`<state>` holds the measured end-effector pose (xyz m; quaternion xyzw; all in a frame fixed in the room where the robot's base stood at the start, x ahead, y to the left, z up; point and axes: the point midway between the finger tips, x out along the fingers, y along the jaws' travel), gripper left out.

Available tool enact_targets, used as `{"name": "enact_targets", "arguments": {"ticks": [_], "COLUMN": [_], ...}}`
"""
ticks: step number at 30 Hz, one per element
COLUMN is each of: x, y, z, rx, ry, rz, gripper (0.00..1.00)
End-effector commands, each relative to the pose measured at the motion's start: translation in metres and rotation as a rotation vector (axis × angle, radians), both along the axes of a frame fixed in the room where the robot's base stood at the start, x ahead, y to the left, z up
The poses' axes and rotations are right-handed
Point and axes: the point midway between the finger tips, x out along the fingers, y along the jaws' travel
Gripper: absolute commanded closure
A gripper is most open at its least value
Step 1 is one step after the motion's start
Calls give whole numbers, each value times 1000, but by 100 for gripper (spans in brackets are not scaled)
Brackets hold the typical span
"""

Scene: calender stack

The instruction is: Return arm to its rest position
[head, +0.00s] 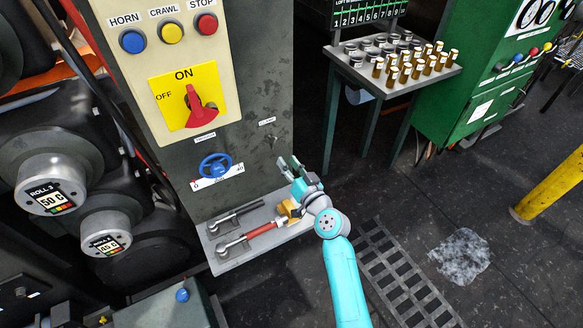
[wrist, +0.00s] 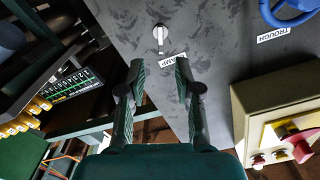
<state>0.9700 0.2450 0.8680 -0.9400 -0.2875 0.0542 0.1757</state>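My gripper (head: 290,164) is at the end of my turquoise arm in the head view, just in front of the grey machine panel (head: 245,95) and above its shelf. In the wrist view my gripper (wrist: 160,72) has its two fingers spread apart with nothing between them. A small silver clamp lever (wrist: 160,38) on the panel shows beyond the fingertips, apart from them. The same lever shows in the head view (head: 272,139), up and left of the gripper. Its label is partly hidden by a finger in the wrist view.
The shelf (head: 215,262) carries two long-handled tools and a yellow block (head: 289,210). A blue handwheel (head: 214,166) and a red rotary switch (head: 196,107) are on the machine. A side table (head: 345,66) holds several bottles.

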Motion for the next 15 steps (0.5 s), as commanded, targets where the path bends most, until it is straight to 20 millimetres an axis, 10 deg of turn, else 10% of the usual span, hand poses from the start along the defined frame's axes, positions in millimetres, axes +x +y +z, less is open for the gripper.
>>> {"name": "enact_targets", "arguments": {"ticks": [15], "x": [-13], "y": [-8], "z": [0], "rx": [0], "ry": [0], "rz": [0], "gripper": [67]}}
